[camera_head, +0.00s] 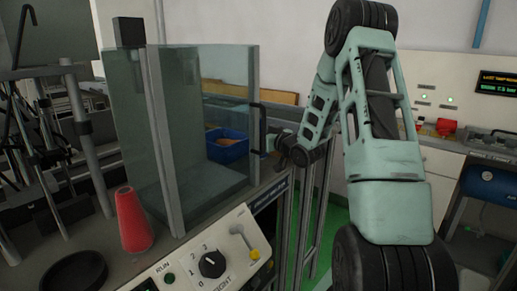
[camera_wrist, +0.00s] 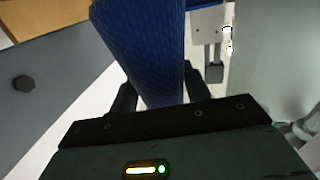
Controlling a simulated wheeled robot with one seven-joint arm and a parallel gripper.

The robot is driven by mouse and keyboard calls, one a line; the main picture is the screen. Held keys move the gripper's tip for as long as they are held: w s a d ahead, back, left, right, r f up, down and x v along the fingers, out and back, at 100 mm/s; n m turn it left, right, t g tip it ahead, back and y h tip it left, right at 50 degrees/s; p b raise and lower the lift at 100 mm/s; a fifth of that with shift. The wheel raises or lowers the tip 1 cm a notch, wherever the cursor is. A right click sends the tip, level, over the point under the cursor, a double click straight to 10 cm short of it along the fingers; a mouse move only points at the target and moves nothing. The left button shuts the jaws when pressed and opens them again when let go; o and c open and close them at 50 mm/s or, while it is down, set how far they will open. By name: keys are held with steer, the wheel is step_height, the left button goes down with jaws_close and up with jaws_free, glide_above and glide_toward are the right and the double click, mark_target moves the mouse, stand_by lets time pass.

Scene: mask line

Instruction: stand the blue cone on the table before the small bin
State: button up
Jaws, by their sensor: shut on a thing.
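The blue cone (camera_wrist: 145,45) fills the upper middle of the wrist view, with its ridged side between my fingers. My gripper (camera_wrist: 158,88) is shut on it; its ends are not fully in view. In the head view my gripper (camera_head: 268,146) is beside the right edge of the glass case, and I cannot clearly make out the cone there. A small blue bin (camera_head: 228,152) with brownish contents stands behind the glass, left of my gripper. The table (camera_head: 120,266) is at the lower left.
A red cone (camera_head: 133,222) stands upright on the table near a dark round dish (camera_head: 75,271). The glass case (camera_head: 215,190) has upright panels. A control panel (camera_head: 212,262) with a knob is at the front. A blue cylinder (camera_head: 488,186) lies at the right.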

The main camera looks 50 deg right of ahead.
steer(key=shift+f, duration=1.9)
steer(key=shift+f, duration=0.15)
steer(key=o, duration=1.1)
steer(key=shift+o, duration=0.2)
steer(key=s+a+b, duration=0.1)
steer(key=s, duration=1.1)
steer(key=shift+a+b, duration=0.25)
steer(key=shift+b, duration=0.05)
